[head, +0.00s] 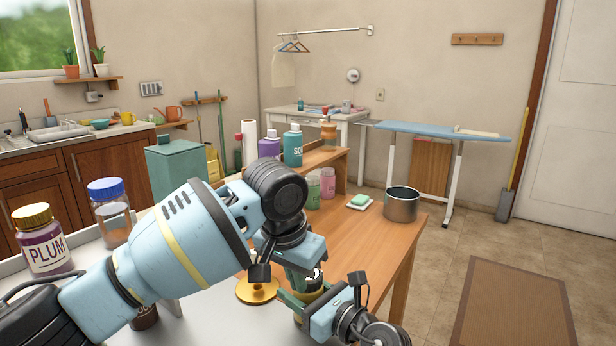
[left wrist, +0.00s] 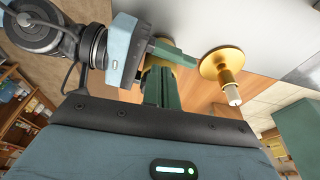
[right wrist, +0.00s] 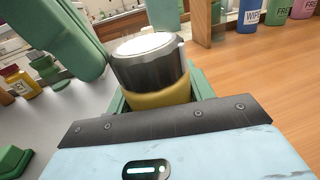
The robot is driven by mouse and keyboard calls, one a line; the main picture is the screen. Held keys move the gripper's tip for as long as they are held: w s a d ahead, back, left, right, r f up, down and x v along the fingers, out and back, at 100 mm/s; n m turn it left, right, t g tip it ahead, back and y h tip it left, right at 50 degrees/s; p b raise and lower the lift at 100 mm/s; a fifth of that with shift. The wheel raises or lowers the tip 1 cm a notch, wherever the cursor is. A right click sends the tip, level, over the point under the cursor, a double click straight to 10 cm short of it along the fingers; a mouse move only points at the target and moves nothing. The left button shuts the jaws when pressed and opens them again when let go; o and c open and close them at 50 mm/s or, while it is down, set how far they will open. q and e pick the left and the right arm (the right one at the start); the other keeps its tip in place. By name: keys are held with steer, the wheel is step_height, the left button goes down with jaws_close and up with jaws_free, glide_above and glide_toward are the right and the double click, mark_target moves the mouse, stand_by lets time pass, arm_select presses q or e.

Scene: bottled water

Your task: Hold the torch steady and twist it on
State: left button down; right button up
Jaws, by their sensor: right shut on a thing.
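The torch (right wrist: 152,72) has a dark metallic head with a bright white face and a yellow body. In the right wrist view it stands up between the green fingers of my right gripper (right wrist: 155,100), which is shut on its body. My left gripper (left wrist: 158,88) is close to the right one; in the right wrist view a green finger of it (right wrist: 60,38) shows to the left of the torch head, apart from it. Its opening is unclear. In the head view the two grippers (head: 335,315) meet in front of the table and mostly hide the torch.
A brass candlestick (head: 257,290) stands beside the grippers. A PLUM jar (head: 46,245) and a blue-lidded jar (head: 110,212) stand at the left.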

arm_select(q)
steer(key=shift+s+d, duration=0.1)
steer(key=shift+d, duration=0.3)
arm_select(e)
steer(key=shift+s+a, duration=0.1)
arm_select(q)
steer(key=shift+s+a, duration=0.2)
steer(key=shift+s, duration=0.2)
steer(key=shift+r, duration=0.1)
step_height(320, 180, up, 6)
steer(key=shift+f, duration=0.1)
stand_by(0.4)
arm_select(e)
steer(key=o, duration=1)
